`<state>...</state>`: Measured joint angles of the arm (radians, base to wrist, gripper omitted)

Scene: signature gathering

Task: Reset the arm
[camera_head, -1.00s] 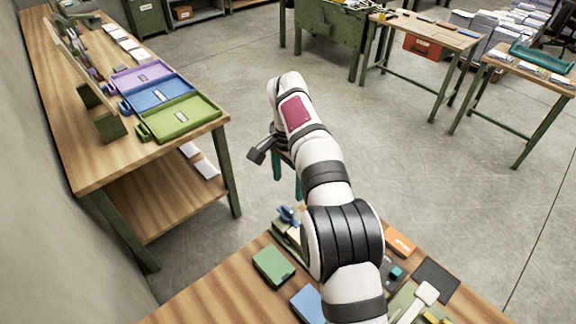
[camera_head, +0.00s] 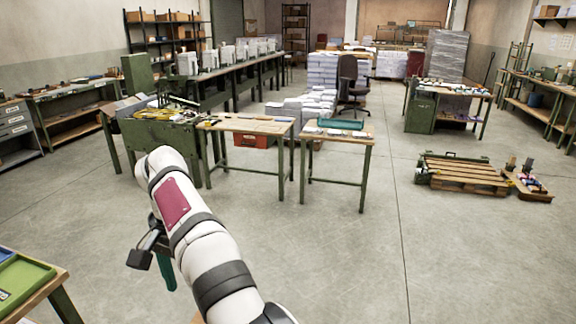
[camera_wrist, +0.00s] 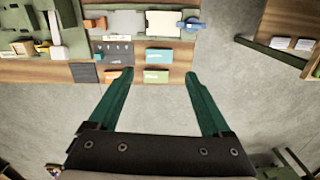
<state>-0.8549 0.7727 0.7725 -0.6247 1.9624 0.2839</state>
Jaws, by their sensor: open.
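My gripper (camera_wrist: 159,76) is open and empty in the wrist view. Its two green fingers stand wide apart over the grey floor, at the edge of a wooden bench (camera_wrist: 203,73). In the head view my white arm reaches forward at the lower left.
On the bench in the wrist view lie a blue block (camera_wrist: 159,57), a green block (camera_wrist: 155,76) and an orange item (camera_wrist: 95,23). The head view shows a green tray (camera_head: 20,284) at the lower left, two small tables ahead and open floor to the right.

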